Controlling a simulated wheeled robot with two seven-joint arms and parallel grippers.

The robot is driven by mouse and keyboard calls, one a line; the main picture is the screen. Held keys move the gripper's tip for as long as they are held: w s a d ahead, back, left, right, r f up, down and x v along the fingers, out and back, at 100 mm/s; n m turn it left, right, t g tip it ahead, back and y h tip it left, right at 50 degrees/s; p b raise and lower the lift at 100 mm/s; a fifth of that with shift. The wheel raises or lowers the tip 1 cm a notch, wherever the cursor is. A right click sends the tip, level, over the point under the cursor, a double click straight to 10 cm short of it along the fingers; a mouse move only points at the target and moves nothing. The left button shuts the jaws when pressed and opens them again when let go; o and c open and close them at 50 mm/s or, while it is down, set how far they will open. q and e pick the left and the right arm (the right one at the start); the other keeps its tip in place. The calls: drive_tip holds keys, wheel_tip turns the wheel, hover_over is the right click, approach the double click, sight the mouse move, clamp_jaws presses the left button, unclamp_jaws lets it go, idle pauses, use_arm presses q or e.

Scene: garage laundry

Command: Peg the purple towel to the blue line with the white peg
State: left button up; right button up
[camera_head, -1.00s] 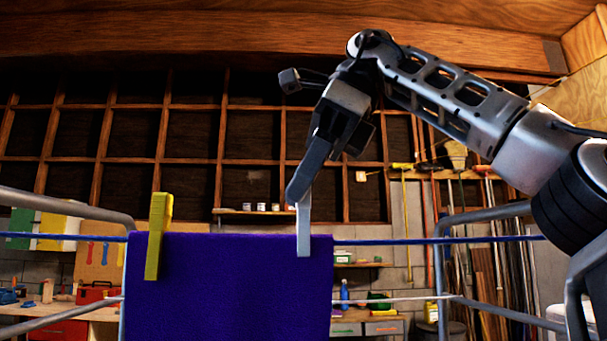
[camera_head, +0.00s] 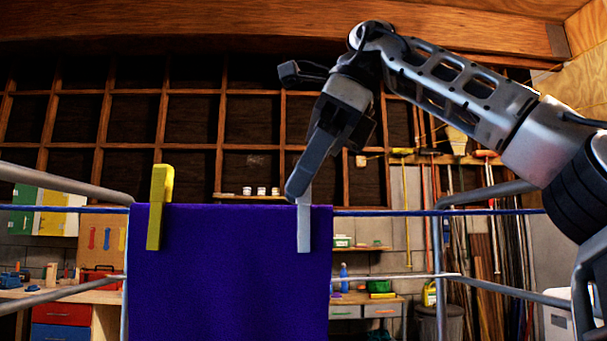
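The purple towel (camera_head: 230,275) hangs over the blue line (camera_head: 385,212). A yellow peg (camera_head: 156,215) sits over the line at the towel's left top corner. The white peg (camera_head: 304,230) is upright near the towel's right top corner, its lower part in front of the cloth. My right gripper (camera_head: 298,190) comes down from above, with its fingers at the top of the white peg. The fingers hide the peg's top and appear closed on it. My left gripper is not in view.
Grey metal rails of the drying frame (camera_head: 438,265) stand at both sides. Behind are a workbench with drawers (camera_head: 362,311), a shelf with small pots (camera_head: 250,198) and long-handled tools at the right. The line right of the towel is bare.

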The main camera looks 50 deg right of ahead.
drive_tip(key=p+v, duration=0.3)
drive_tip(key=v, duration=0.3)
drive_tip(key=shift+r, duration=0.4)
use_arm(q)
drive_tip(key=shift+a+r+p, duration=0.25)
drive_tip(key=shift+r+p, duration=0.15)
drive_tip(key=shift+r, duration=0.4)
use_arm(e)
drive_tip(key=shift+s+d+r, duration=0.25)
drive_tip(key=shift+r, duration=0.05)
